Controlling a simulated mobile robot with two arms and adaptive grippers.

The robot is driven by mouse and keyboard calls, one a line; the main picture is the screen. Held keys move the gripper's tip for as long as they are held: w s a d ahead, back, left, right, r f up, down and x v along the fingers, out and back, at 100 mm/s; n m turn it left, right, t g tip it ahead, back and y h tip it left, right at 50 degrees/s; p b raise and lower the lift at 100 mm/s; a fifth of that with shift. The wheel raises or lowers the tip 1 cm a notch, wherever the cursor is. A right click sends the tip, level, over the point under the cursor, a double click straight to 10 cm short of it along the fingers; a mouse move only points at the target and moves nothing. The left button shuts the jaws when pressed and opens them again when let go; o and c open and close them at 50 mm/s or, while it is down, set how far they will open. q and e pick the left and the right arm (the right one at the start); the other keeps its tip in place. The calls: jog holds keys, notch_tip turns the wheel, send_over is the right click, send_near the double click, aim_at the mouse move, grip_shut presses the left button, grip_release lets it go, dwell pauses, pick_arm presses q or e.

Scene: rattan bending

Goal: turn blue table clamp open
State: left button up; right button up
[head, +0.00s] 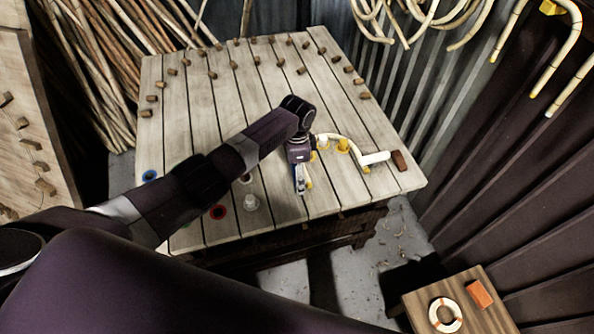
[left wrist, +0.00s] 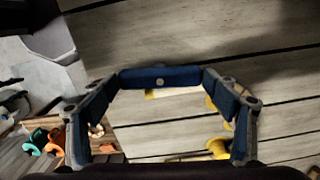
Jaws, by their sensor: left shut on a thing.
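My left gripper (head: 300,186) points down at the front edge of the slatted wooden table (head: 190,105). In the left wrist view, its two fingers stand apart with a blue bar (left wrist: 160,77) between their tips, which looks like the blue table clamp's handle. The fingers are shut on this bar. The clamp's body is mostly hidden by the gripper in the head view. My right gripper is in neither view.
Yellow clamps (head: 343,146) and a bent pale cane with a white sleeve (head: 375,158) are close right of my gripper. A brown block (head: 399,160) sits at the table's right corner. Wooden pegs dot the far tabletop. A small table (head: 420,312) stands lower right.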

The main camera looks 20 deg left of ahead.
pick_arm(q)
jog(key=shift+r+n, duration=0.1)
jog(key=shift+n, duration=0.5)
jog(key=shift+w, duration=0.1)
jog(key=o, duration=1.2)
jog(key=shift+c, duration=0.2)
notch_tip(320, 180, up, 12)
